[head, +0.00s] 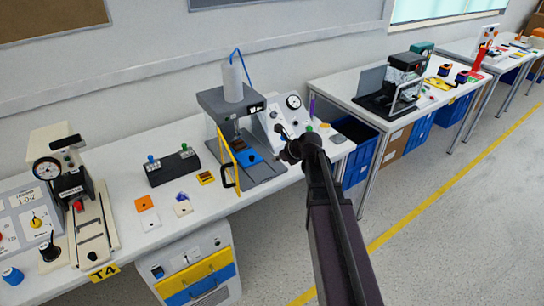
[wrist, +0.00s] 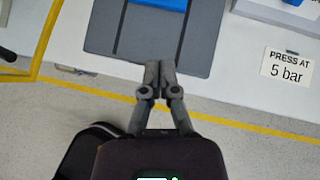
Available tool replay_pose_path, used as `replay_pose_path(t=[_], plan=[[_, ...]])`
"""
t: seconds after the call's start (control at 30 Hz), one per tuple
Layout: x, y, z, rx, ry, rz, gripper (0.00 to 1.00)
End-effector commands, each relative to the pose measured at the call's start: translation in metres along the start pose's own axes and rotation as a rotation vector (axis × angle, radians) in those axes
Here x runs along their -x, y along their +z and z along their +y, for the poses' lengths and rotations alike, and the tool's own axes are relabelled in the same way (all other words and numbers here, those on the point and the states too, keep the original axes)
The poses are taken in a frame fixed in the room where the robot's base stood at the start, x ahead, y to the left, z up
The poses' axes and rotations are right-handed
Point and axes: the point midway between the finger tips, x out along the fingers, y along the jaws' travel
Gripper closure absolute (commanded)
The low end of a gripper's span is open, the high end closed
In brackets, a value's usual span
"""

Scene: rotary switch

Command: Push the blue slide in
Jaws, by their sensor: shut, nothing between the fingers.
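The blue slide (head: 249,158) lies on the grey base plate (head: 262,172) of the press, in front of the press column. In the wrist view only the near part of the blue slide (wrist: 160,3) shows at the top edge, on the grey plate (wrist: 100,30). My gripper (wrist: 160,67) is shut and empty. Its fingertips appear over the plate's near edge, in line with the slide and with a gap before it. I cannot tell its height above the plate. In the head view my gripper (head: 281,129) is small and dark, right of the slide.
A yellow guard frame (head: 228,165) with a black handle stands open left of the slide; it also shows in the wrist view (wrist: 42,45). The grey press (head: 228,108) stands behind. A gauge panel (head: 278,122) is at right.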

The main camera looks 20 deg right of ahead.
Motion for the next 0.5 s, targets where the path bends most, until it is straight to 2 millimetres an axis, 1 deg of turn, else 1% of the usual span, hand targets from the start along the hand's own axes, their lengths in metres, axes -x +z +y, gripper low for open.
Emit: replay_pose_path(t=[0.03, 0.2, 0.5], plan=[[0.0067, 0.0013, 0.0004, -0.001, 0.0, 0.0, 1.0], [0.0136, 0.0005, 0.0004, -0.001, 0.0, 0.0, 1.0], [0.0145, 0.0, 0.0006, 0.0, 0.001, 0.0, 1.0]])
